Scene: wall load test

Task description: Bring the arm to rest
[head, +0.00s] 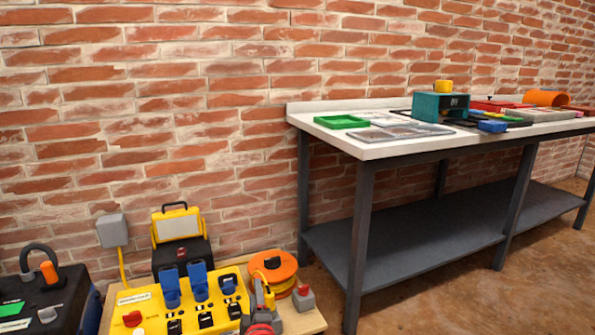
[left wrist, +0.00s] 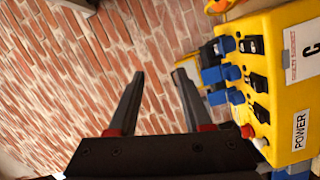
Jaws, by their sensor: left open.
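My left gripper (left wrist: 158,78) is open in the left wrist view, with two dark fingers apart and nothing between them. Behind the fingers is the brick wall. The yellow power box (left wrist: 282,85), with blue sockets, black switches and a "POWER" label, fills the right of the left wrist view. I cannot tell the distance between gripper and box. My right gripper is in neither view.
An orange cable reel (head: 273,266), a yellow work lamp (head: 181,228) and a grey box with a red button (head: 303,297) stand around the power box. A dark case (head: 45,300) is at left. A long workbench (head: 375,150) with trays stands right against the brick wall (head: 200,100).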

